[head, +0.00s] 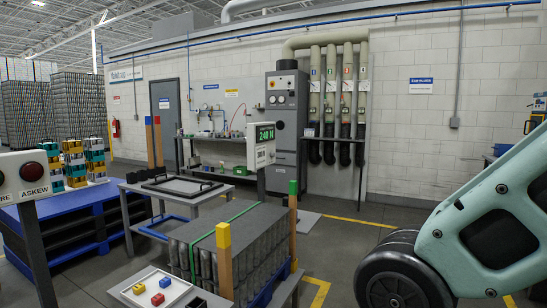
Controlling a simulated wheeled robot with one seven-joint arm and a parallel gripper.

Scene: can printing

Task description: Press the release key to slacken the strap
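I cannot tell which is the release key. A green strap (228,219) runs over the top of a grey stack of cans (240,238) and down its left side. A display (262,146) on a post behind the stack reads 240 N in green. My gripper is not in view.
Wooden posts with yellow (223,236) and green (293,188) tops stand at the stack's corners. A grey table (190,200) with a black frame is behind left. A sign post (32,175) with a red button stands at left. My own teal part fills the right.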

